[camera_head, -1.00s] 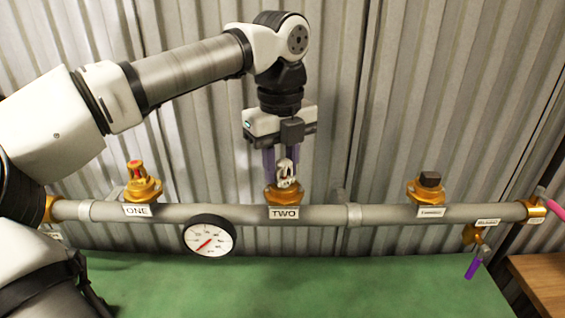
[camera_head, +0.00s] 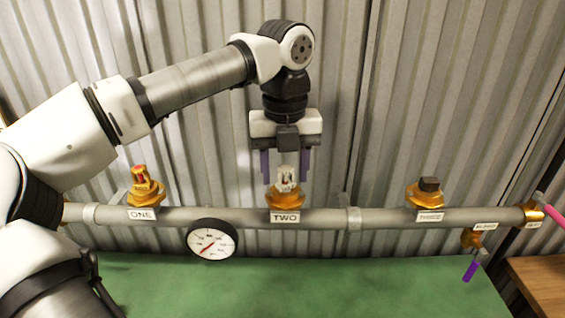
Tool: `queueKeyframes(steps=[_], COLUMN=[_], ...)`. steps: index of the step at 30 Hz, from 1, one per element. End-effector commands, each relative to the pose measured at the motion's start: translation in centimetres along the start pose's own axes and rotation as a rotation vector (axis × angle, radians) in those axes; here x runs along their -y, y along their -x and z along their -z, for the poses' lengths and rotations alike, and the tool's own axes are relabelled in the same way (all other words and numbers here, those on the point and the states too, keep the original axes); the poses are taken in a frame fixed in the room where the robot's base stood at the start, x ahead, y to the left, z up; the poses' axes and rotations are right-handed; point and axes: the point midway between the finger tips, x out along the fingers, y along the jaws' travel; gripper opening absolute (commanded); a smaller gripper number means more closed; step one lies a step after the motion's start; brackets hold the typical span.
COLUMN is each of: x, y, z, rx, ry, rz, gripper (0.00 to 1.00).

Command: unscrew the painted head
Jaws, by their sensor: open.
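The painted head (camera_head: 285,177), whitish grey, stands upright in the brass fitting (camera_head: 284,200) labelled TWO at the middle of the pipe. My gripper (camera_head: 285,182) points straight down over it. Its two purple fingers are open, one to the left and one to the right of the head. A gap shows between the head and each finger. The gripper's palm is above the head's top. A second head (camera_head: 141,176), brass with a red part, stands in the fitting labelled ONE at the left.
A grey horizontal pipe (camera_head: 385,217) runs before a corrugated metal wall. A dial gauge (camera_head: 212,240) hangs below it. A dark square plug (camera_head: 429,184) tops the right fitting. A purple-handled valve (camera_head: 472,269) and a pink handle (camera_head: 553,214) are at the right. A green surface (camera_head: 300,285) lies below.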

Motion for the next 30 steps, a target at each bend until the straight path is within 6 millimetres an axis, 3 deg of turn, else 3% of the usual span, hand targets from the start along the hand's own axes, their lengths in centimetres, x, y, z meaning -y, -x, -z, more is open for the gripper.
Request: queueKeyframes(steps=[7, 15, 22, 30], x=[0.2, 0.6, 0.8, 1.1], y=[0.1, 0.1, 0.0, 0.0], z=[0.1, 0.2, 0.3, 0.6], rx=[-0.002, -0.001, -0.001, 0.000], ry=[-0.155, -0.514, -0.653, -1.011], rz=[0.001, 0.001, 0.001, 0.001], gripper=[0.49, 0.49, 0.49, 0.49])
